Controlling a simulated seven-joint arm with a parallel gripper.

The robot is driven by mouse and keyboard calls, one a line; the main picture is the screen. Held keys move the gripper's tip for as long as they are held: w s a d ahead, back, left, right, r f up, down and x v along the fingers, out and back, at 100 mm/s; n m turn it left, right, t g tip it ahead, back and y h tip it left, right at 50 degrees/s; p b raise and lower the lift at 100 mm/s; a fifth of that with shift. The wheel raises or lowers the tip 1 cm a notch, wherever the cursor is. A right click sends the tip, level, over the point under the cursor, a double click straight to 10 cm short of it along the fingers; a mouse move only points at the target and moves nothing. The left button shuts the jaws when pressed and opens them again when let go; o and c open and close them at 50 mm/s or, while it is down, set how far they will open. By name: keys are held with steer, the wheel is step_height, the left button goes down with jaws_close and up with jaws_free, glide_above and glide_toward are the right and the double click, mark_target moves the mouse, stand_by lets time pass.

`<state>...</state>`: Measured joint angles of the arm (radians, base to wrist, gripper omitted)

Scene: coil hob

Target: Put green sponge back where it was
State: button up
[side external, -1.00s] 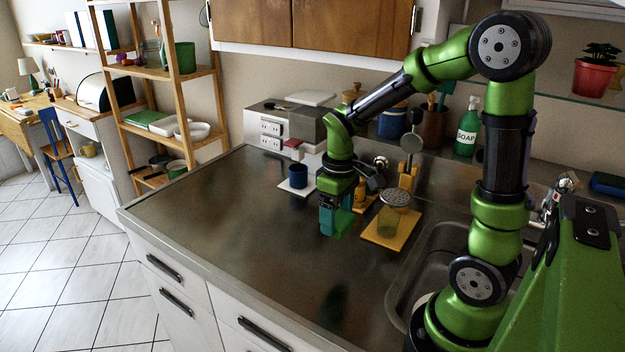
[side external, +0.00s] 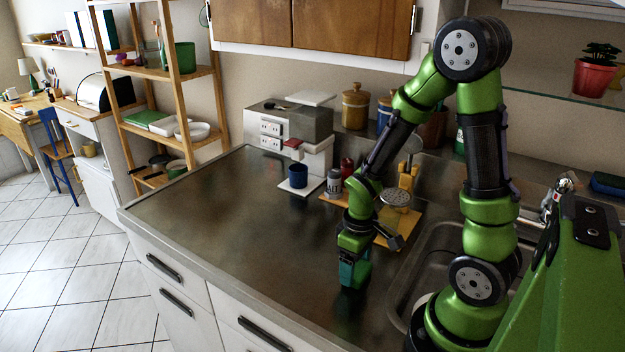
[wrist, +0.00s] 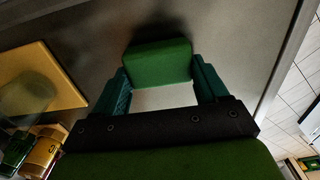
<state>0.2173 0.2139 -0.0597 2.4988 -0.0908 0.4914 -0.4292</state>
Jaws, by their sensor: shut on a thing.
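My gripper (side external: 352,268) is low over the steel worktop, in front of the yellow board. It is shut on the green sponge (side external: 361,272). In the wrist view the sponge (wrist: 158,62) is a green block between the teal fingertips of my gripper (wrist: 160,80). A dark shadow shows beside the sponge. I cannot tell whether the sponge touches the worktop (side external: 250,220).
The yellow board (side external: 412,222) with a strainer-topped glass jar (side external: 396,203) stands behind my gripper. The sink (side external: 435,255) is to the right. A blue mug (side external: 298,175) and a salt shaker (side external: 333,184) stand further back. The worktop to the left is clear.

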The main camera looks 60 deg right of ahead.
steer(key=o, duration=1)
steer(key=shift+f, duration=0.15)
step_height(320, 180, up, 12)
steer(key=a+r+m+t, duration=0.1)
steer(key=a+r+t, duration=0.1)
steer(key=a+r, duration=0.1)
steer(key=a+r+m+t+y, duration=0.1)
steer(key=a+r+t, duration=0.1)
steer(key=a+r, duration=0.1)
steer(key=a+r+m+t+y, duration=0.1)
steer(key=a+r+m+t, duration=0.1)
steer(key=a+r+t, duration=0.1)
steer(key=shift+s+a+r, duration=0.1)
steer(key=shift+a+r, duration=0.15)
steer(key=shift+r, duration=0.4)
steer(key=shift+s+a+r, duration=0.1)
steer(key=shift+a+r, duration=0.15)
steer(key=shift+r, duration=0.35)
